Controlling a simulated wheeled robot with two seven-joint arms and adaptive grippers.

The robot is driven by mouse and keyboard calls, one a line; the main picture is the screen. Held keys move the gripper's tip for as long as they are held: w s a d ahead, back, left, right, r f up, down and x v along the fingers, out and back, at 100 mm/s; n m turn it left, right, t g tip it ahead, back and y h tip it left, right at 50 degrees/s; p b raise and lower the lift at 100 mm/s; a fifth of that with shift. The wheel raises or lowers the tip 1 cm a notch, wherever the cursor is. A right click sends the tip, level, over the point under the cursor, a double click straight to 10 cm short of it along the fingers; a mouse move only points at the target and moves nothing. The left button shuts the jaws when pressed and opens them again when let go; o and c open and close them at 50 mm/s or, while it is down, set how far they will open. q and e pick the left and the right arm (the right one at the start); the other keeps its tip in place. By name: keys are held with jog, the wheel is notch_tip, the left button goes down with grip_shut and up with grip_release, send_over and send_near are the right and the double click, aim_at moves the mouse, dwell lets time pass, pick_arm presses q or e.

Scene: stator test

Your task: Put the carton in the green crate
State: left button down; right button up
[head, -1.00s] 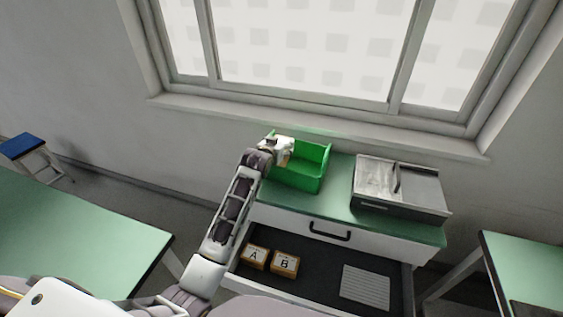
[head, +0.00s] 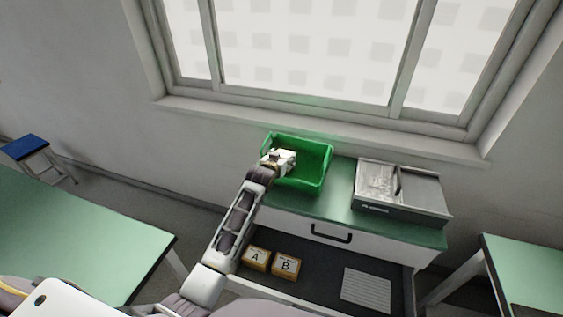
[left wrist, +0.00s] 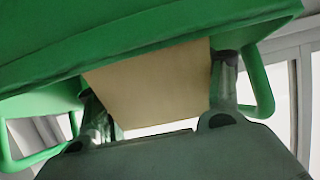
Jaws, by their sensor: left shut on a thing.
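The green crate (head: 316,178) stands on the green top of a cabinet below the window. My left gripper (head: 282,160) is over the crate's left part in the head view. In the left wrist view my left gripper (left wrist: 162,92) is shut on the tan carton (left wrist: 150,85), one finger on each side of it. The crate's green wall (left wrist: 130,32) fills the top of that view, behind the carton. The carton is hidden in the head view. I cannot tell whether it touches the crate. My right gripper is not in view.
A grey metal box (head: 400,190) stands right of the crate. Below, an open drawer (head: 325,268) holds boxes A (head: 257,258) and B (head: 286,265) and a ribbed pale plate (head: 366,290). Green tables stand at left (head: 80,235) and right (head: 530,270).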

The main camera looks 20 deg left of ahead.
pick_arm(q)
jog(key=f, duration=0.3)
jog(key=shift+w, duration=0.3)
jog(key=shift+s+a+r, duration=0.15)
jog(key=shift+s+r, duration=0.15)
jog(key=shift+w+f, duration=0.1)
jog(key=shift+f, duration=0.1)
jog(key=shift+c, duration=2.2)
grip_release()
jog(key=shift+f, duration=0.1)
jog(key=shift+a, duration=0.1)
jog(key=shift+r, duration=0.25)
jog(key=shift+v, duration=1.35)
jog(key=v, duration=0.9)
jog(key=shift+r, duration=0.4)
